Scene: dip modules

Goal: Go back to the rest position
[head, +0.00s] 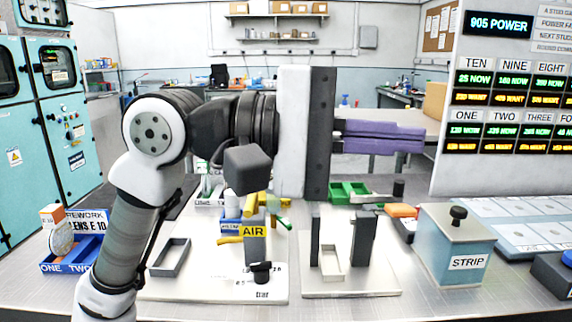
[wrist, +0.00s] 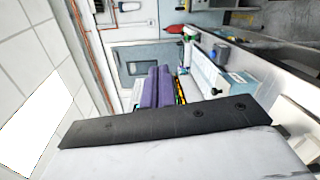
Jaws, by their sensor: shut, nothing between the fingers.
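My gripper (head: 384,137) shows in the head view as two purple fingers lying together, pointing right, above the bench. It is shut and holds nothing. In the wrist view the purple fingers (wrist: 158,88) also lie side by side, with the dark gripper body below them. My arm rises from the lower left and bends across the middle of the head view.
Below my gripper stand a fixture with dark posts (head: 363,238), a green tray (head: 347,190) and the STRIP box (head: 457,250). The AIR block (head: 254,245) is left of these. A blue ONE/TWO bin (head: 75,258) stands far left. A display panel (head: 512,100) rises at right.

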